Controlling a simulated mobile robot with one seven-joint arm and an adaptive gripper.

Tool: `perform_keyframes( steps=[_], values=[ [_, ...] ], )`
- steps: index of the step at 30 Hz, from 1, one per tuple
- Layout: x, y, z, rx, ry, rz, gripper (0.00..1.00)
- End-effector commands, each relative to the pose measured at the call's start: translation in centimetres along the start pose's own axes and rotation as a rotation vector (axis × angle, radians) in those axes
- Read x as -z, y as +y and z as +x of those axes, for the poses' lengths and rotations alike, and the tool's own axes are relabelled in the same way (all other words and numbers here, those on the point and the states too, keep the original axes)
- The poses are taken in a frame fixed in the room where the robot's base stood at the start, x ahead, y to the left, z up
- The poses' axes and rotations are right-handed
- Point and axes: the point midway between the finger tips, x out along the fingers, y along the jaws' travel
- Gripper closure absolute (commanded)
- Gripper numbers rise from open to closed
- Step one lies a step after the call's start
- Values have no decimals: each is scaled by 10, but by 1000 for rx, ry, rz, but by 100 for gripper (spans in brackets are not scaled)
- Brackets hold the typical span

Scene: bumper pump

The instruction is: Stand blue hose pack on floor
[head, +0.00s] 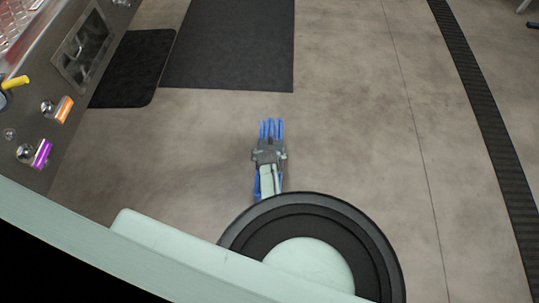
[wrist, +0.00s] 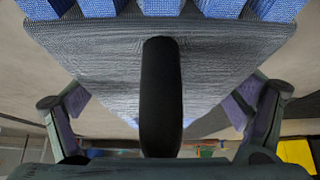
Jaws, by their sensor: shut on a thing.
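The blue hose pack (head: 272,129) shows in the head view below my arm, with blue hose folds sticking out past my gripper. In the wrist view its grey fabric wrap (wrist: 220,62) fills the upper middle, with blue hose folds along the top edge and a black strap or handle (wrist: 161,95) down the centre. My gripper (head: 268,156) is shut on the pack; in the wrist view its fingers (wrist: 160,105) stand on either side of the wrap. Parts of the pack lie hidden under my arm. I cannot tell whether it touches the floor.
The concrete floor (head: 345,130) is clear around the pack. Two dark mats (head: 230,45) (head: 133,68) lie ahead and to the left. The truck's metal pump panel (head: 60,85), with orange and purple fittings, is at the left. A dark floor strip (head: 480,110) runs along the right.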

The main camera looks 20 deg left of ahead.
Motion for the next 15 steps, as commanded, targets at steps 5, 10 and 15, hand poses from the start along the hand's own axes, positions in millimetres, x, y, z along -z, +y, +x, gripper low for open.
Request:
perform_keyframes(
  steps=[5, 10, 15],
  values=[
    [8, 0, -3, 1, 12, 0, 68],
    [0, 0, 1, 0, 1, 0, 4],
    [0, 0, 1, 0, 1, 0, 0]
  ],
)
